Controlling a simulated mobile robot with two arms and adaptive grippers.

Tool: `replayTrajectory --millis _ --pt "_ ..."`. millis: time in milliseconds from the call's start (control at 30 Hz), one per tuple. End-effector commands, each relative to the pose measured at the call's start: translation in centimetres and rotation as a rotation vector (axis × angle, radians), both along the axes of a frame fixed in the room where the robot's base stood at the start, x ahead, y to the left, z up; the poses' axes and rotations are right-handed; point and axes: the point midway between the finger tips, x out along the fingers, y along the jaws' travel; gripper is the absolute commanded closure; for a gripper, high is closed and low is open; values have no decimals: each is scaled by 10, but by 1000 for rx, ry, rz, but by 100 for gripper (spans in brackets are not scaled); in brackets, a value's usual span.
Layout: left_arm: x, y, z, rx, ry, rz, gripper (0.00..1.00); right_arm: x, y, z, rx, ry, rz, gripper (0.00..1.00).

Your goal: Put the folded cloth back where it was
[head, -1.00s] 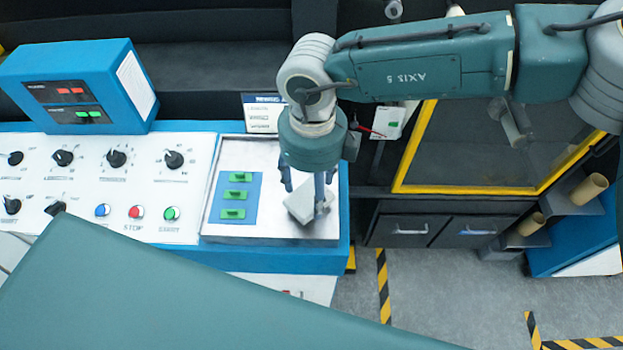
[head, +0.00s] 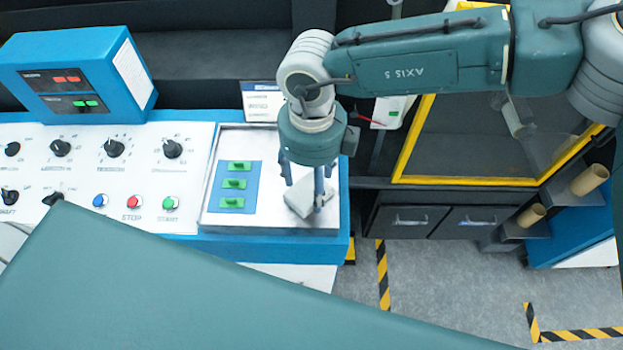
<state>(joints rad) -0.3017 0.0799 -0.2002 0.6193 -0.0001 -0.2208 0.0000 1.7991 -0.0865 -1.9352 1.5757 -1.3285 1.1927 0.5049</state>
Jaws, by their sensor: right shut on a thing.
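The folded cloth (head: 298,198) is a small pale grey-white pad at the right end of the console's light metal tray (head: 270,218). My right gripper (head: 306,203) points down over it and is shut on it. The fingers hide part of the cloth. I cannot tell whether the cloth touches the tray surface. My left gripper is not in the head view.
A blue mat with several green clips (head: 234,184) lies left of the cloth. Control knobs and STOP and START buttons (head: 134,202) fill the console further left. A yellow-framed panel (head: 398,160) and cardboard tubes (head: 590,180) stand to the right.

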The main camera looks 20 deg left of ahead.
Motion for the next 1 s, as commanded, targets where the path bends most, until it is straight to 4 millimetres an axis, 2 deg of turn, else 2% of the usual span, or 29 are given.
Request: replayTrajectory --millis 300,333,433,767,867,1000 --pt "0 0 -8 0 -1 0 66 0 0 -6 0 0 0 61" --pt "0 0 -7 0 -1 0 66 0 0 -6 0 0 0 38" --pt "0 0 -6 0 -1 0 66 0 0 -5 0 0 0 18" --pt "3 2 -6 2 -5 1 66 0 0 -3 1 0 0 18" --pt "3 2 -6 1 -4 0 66 1 0 6 1 -2 0 18" --pt "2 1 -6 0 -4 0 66 1 0 31 3 -3 0 18"
